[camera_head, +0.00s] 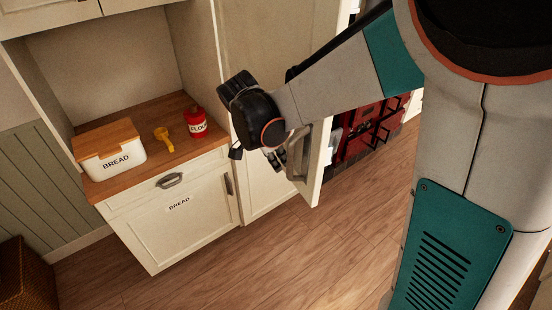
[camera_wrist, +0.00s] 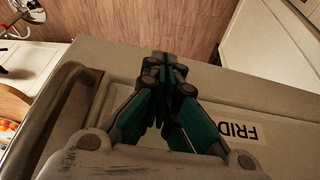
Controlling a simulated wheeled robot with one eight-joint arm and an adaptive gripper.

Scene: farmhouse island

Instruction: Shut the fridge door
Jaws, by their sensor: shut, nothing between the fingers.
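The fridge door (camera_head: 319,165) stands ajar, swung out from the tall cream unit, with its grey bar handle (camera_head: 297,160) partly behind my arm. In the wrist view the cream door front (camera_wrist: 215,92) fills the lower part, with a "FRID" label (camera_wrist: 238,130) partly hidden by my gripper and the handle (camera_wrist: 50,120) at left. My gripper (camera_wrist: 168,62) is shut and empty, in front of the door face near its edge. In the head view my gripper (camera_head: 279,156) is mostly hidden by my wrist beside the handle. Whether it touches the door I cannot tell.
A counter (camera_head: 150,130) at left holds a bread box (camera_head: 113,150), a yellow object (camera_head: 163,138) and a red flour canister (camera_head: 195,122). A red rack-like unit (camera_head: 365,130) stands behind the door. The wooden floor (camera_head: 270,255) in front is clear.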

